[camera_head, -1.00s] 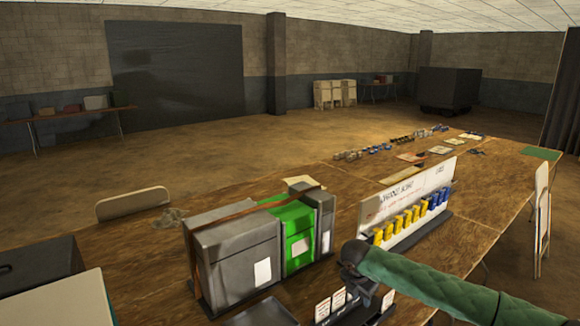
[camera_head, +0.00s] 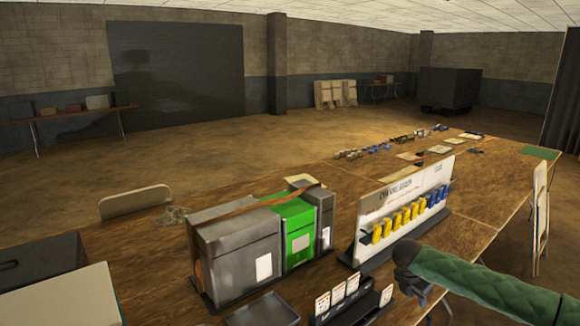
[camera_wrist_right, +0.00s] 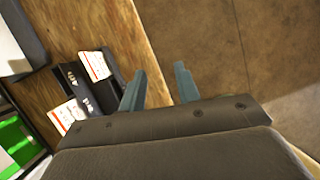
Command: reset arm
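My right arm comes in from the right in a green padded sleeve. Its dark gripper (camera_head: 416,290) is over the table's front edge, just right of the black card holder (camera_head: 350,310) and in front of the white sign board (camera_head: 405,195). In the right wrist view my gripper's two fingers (camera_wrist_right: 159,85) stand apart with nothing between them, over the brown floor beside the table edge. The card holder with white and red cards (camera_wrist_right: 95,65) shows to the left of the fingers. My left gripper is not in view.
Grey cases and a green case (camera_head: 297,235) stand on the wooden table (camera_head: 160,285). Yellow and blue items (camera_head: 405,220) line the board. A dark tray (camera_head: 265,311) lies in front. A folding chair (camera_head: 541,215) stands at right.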

